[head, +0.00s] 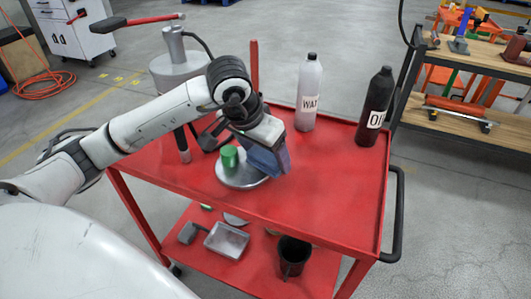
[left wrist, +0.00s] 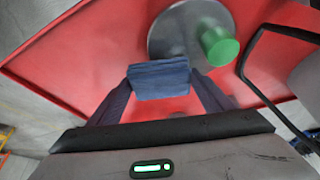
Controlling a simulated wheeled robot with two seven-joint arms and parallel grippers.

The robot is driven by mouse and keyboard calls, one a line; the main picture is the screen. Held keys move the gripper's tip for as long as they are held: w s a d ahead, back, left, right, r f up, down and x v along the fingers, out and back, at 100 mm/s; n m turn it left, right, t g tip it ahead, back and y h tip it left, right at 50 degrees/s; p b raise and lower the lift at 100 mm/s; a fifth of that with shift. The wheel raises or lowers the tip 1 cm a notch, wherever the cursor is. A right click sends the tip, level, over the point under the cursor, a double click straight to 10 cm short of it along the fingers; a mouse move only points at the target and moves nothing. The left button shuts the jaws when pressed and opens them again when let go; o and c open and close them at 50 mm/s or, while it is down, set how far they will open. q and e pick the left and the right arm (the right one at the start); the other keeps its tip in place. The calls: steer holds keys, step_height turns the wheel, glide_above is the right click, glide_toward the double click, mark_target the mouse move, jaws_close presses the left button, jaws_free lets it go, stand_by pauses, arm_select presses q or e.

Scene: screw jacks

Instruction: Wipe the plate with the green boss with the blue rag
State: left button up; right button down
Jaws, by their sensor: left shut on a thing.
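The plate (head: 246,180) is a round grey metal disc on the red cart's top, with a green boss (head: 229,157) standing on it. In the left wrist view the plate (left wrist: 172,32) and its green boss (left wrist: 217,46) lie just beyond my fingertips. My left gripper (head: 262,138) is shut on the blue rag (head: 268,158), which hangs over the right side of the plate. The rag (left wrist: 160,79) is folded between the two fingers in the wrist view. I cannot tell whether it touches the plate. My right gripper is not in view.
A metal can (head: 180,70) stands behind my left arm. The cart top's front right is clear.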

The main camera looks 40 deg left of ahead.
mark_target(236, 150)
arm_select(q)
steer(key=shift+f+b, duration=0.65)
steer(key=shift+f, duration=0.1)
steer(key=shift+a, duration=0.1)
steer(key=shift+s+a+b, duration=0.2)
steer(key=shift+a+b, duration=0.2)
steer(key=shift+a, duration=0.45)
steer(key=shift+s+a+b, duration=0.2)
steer(key=shift+a+b, duration=0.2)
steer(key=shift+a, duration=0.45)
steer(key=shift+s+a+f+b, duration=0.1)
steer(key=shift+s+a+b, duration=0.1)
steer(key=shift+a+b, duration=0.4)
steer(key=shift+s+a+b, duration=0.2)
steer(key=shift+a+b, duration=0.1)
steer(key=shift+a, duration=0.55)
steer(key=shift+s+a, duration=0.1)
steer(key=shift+a, duration=0.25)
